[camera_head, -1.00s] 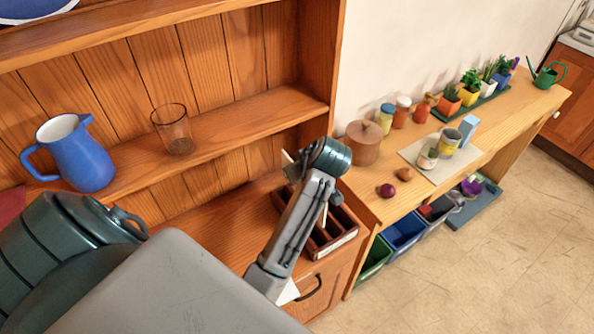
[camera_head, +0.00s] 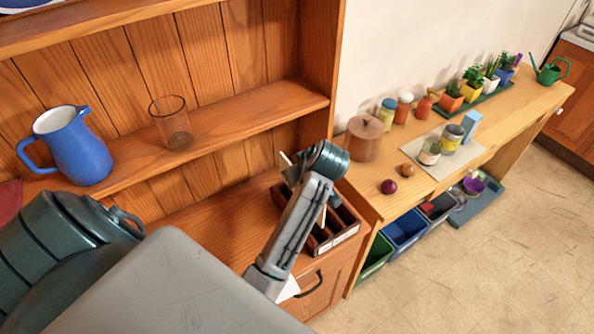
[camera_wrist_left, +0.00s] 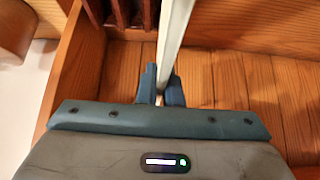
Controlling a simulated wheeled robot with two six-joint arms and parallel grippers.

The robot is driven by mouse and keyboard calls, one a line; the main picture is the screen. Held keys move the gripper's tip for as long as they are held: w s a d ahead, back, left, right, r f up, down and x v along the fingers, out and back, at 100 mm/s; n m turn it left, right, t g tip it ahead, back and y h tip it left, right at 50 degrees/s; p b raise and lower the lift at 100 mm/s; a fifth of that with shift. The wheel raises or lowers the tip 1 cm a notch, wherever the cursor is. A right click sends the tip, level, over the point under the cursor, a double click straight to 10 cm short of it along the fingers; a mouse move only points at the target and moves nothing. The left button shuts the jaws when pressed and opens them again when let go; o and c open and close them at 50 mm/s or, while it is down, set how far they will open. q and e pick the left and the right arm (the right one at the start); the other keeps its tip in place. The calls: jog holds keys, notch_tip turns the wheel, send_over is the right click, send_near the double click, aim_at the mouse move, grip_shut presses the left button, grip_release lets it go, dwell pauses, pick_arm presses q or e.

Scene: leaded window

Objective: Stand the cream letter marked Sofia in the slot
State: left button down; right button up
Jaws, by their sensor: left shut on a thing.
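My left gripper (camera_wrist_left: 161,85) is shut on a thin cream letter (camera_wrist_left: 176,30), seen edge-on in the left wrist view. No writing on it is readable. In the head view my left forearm and wrist hide most of the gripper; a pale sliver of the letter (camera_head: 286,158) shows beside the wrist. A dark red-brown slotted rack (camera_head: 346,238) stands on the dresser top, partly behind my wrist. Its slats also show at the top of the left wrist view (camera_wrist_left: 121,14). The letter appears beside the rack; I cannot tell whether any of it is in a slot. My right gripper is not in view.
The dresser's middle shelf (camera_head: 235,125) above holds a blue jug (camera_head: 80,152) and a clear glass (camera_head: 172,125). The dresser's side post stands close to my wrist. A sideboard on the right carries a round wooden pot (camera_head: 364,140), jars and plants. Open floor lies at lower right.

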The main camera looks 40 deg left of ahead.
pick_arm(q)
jog(key=shift+f+b, duration=1.9)
jog(key=shift+f, duration=2.6)
jog(key=c, duration=1.5)
grip_release()
